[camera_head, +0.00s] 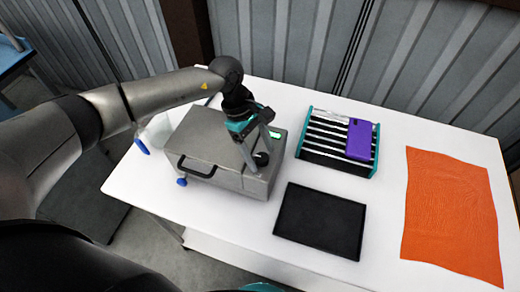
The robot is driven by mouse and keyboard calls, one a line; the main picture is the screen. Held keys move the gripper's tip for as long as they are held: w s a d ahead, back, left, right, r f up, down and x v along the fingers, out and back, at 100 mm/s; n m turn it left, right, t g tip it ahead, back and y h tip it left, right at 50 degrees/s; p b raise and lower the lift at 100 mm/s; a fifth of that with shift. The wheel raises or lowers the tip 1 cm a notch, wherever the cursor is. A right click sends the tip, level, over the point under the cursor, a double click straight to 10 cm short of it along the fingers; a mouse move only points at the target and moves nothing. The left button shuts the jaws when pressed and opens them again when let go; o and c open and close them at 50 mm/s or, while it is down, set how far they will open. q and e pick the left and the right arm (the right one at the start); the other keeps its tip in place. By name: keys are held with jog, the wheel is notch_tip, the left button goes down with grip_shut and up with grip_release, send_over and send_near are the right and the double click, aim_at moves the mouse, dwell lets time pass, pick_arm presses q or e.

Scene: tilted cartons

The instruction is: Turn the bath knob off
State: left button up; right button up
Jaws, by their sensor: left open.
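The bath is a grey metal box (215,150) with a black handle on its front and a small lit green display (275,135) near its top right. A dark round knob (262,159) shows on the box's right front part. My left gripper (259,158) is above the box, pointing down, with its fingers open around or beside the knob; I cannot tell whether they touch it. The gripper hides part of the box's top. My right gripper does not show clearly; only a teal bit shows at the bottom edge.
A rack (309,155) with a purple box (360,139) on it stands right of the bath. A black tray (290,225) lies in front of the rack, and an orange cloth (450,215) lies at the right. Bare white table (385,215) shows between them.

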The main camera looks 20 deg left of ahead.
pick_arm(q)
grip_shut()
dwell(0.7)
